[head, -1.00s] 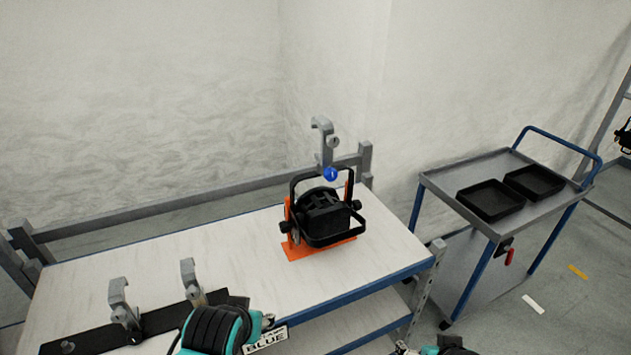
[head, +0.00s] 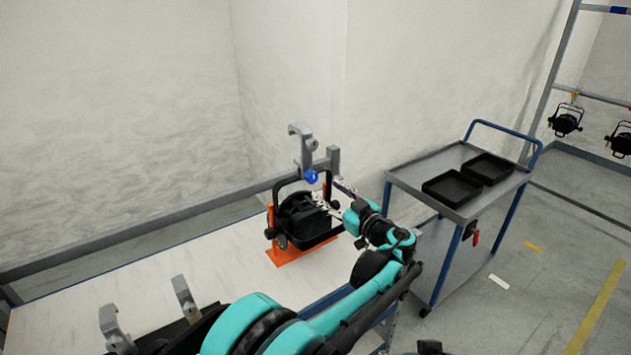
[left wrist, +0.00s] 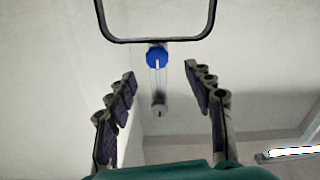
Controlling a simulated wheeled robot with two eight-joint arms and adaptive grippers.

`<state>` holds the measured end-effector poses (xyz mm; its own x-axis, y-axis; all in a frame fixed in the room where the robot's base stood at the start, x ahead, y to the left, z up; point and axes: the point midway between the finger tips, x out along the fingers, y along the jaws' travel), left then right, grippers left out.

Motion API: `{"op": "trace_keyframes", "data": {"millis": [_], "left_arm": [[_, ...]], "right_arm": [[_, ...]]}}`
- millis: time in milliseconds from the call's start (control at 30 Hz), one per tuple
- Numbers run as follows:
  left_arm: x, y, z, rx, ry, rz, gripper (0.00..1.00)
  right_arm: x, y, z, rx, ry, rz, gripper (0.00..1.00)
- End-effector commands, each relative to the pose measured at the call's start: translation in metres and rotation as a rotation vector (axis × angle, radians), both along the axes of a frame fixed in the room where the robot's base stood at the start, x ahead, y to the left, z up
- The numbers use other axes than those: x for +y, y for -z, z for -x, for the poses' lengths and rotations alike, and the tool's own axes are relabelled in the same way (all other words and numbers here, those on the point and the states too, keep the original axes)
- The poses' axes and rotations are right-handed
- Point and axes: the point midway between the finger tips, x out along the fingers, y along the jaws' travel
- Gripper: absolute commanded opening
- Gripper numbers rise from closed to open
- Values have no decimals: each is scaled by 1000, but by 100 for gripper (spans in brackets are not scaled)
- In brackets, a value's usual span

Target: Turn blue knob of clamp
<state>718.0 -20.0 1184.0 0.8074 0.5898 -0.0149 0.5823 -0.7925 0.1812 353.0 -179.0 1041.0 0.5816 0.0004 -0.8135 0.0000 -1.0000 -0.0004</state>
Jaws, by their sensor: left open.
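The blue knob (head: 311,177) sits at the base of the grey hook clamp (head: 301,145), above the black par can (head: 304,215) on its orange stand (head: 288,254). My left gripper (head: 331,199) is open beside the can's yoke, just below and right of the knob. In the left wrist view the blue knob (left wrist: 157,57) shows beyond and between the open fingers (left wrist: 160,95), apart from them. The black yoke (left wrist: 156,40) crosses the top of that view. My right gripper is not in view.
The white workbench (head: 150,285) holds more grey clamps (head: 185,298) at the lower left. A grey trolley (head: 405,175) with black trays (head: 452,189) stands right of the bench. More par cans (head: 566,120) hang on a rack at the far right.

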Motion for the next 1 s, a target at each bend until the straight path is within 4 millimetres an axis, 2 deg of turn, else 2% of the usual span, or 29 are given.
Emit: {"op": "trace_keyframes", "data": {"millis": [133, 500, 667, 900, 1000], "left_arm": [[1, 1, -11, -24, 1, 2, 53], [35, 1, -56, -22, 1, 2, 53], [41, 0, -64, -20, 2, 1, 53], [41, 0, -64, -20, 2, 1, 53], [41, 0, -64, -20, 2, 1, 26]], "right_arm": [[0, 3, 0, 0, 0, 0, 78], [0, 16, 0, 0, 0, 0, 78], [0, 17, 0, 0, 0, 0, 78], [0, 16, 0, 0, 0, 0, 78], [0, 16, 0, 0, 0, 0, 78]]}}
